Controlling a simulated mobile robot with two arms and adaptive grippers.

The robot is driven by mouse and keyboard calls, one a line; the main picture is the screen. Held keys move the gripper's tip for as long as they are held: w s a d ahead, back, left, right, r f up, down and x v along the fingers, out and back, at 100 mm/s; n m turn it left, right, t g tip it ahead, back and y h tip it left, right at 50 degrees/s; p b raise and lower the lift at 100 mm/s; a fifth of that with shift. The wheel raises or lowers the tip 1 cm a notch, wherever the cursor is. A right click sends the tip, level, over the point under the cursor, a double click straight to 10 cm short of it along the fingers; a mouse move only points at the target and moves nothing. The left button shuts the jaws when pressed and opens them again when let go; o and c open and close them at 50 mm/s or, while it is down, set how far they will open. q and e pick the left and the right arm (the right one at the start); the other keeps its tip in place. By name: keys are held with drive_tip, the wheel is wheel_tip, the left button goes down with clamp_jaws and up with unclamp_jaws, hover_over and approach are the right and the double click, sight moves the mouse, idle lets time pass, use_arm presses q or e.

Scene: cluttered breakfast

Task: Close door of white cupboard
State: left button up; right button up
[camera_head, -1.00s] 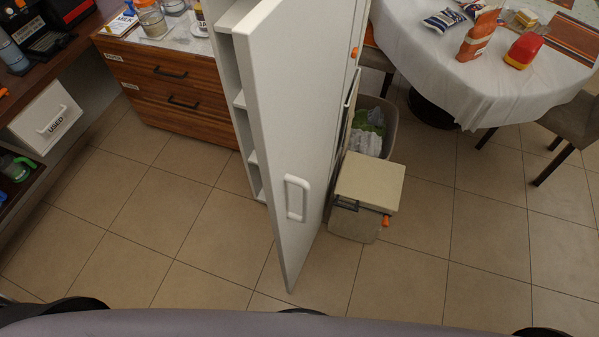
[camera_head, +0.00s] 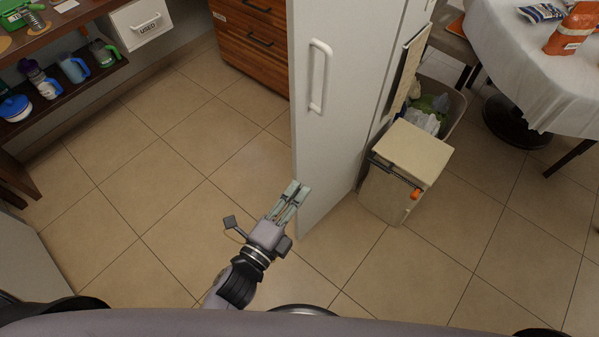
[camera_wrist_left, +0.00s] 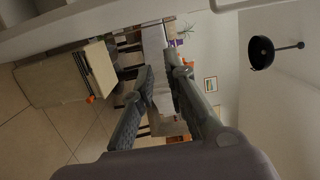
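The white cupboard's door (camera_head: 340,130) stands upright in the middle of the head view, its outer face and vertical white handle (camera_head: 319,76) visible. The cupboard's inside is hidden behind it, so how far it stands open cannot be judged here. My left gripper (camera_head: 289,198) is left of the door's lower free edge, low and away from the handle. Its fingers are apart and empty; in the left wrist view the gripper (camera_wrist_left: 160,70) shows a gap between them. A white panel edge crosses the top of that view. My right gripper is not in view.
A beige bin (camera_head: 415,155) with an orange catch stands right of the door. The clothed table (camera_head: 500,60) is at the upper right. Wooden drawers (camera_head: 255,50) and a dark shelf (camera_head: 65,95) with mugs are at left. Tiled floor left of the door is clear.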

sight(305, 151)
use_arm(q)
drive_tip(key=shift+w+d+r, duration=0.1)
drive_tip(key=shift+w+r, duration=0.15)
drive_tip(key=shift+w, duration=0.05)
drive_tip(key=shift+c, duration=0.6)
drive_tip(key=p+x, duration=0.1)
drive_tip(key=x, duration=0.3)
drive_tip(key=shift+w, duration=0.3)
clamp_jaws()
drive_tip(key=w+p, duration=0.1)
drive_tip(key=w, duration=0.6)
drive_tip(key=shift+a, duration=0.35)
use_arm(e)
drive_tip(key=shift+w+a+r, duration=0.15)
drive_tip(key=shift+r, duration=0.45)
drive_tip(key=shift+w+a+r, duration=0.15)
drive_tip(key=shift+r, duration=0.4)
use_arm(q)
drive_tip(key=shift+w+f, duration=0.15)
